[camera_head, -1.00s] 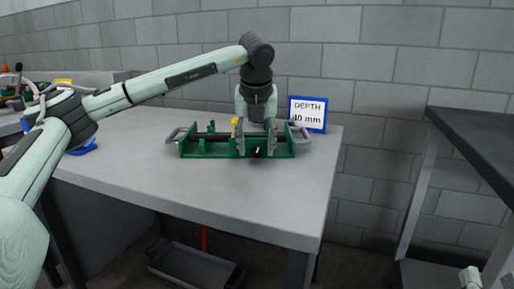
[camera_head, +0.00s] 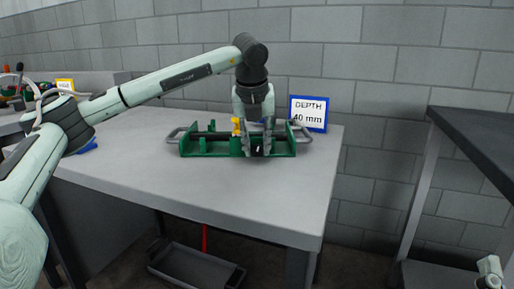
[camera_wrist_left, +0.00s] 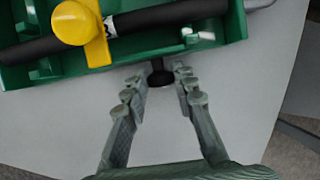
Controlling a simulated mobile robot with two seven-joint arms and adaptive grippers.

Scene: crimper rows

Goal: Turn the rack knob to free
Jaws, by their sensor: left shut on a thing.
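The green rack (camera_head: 190,149) stands on the grey table and carries a black rod and a yellow lever or clamp (camera_head: 237,126). It also shows at the top of the left wrist view (camera_wrist_left: 235,25). The black rack knob (camera_wrist_left: 160,78) sticks out of its front wall; it also shows in the head view (camera_head: 258,150). My left gripper (camera_head: 257,152) points down at the rack's front, shut on the knob, with one finger on each side. In the left wrist view its fingertips (camera_wrist_left: 160,76) flank the knob. The knob's marking is too small to read.
A blue-framed sign (camera_head: 308,114) reading "DEPTH 40 mm" stands behind the rack's right end. The grey table (camera_head: 200,194) is clear in front of the rack. A dark table (camera_head: 480,150) stands at right. A grey tray (camera_head: 195,266) lies below.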

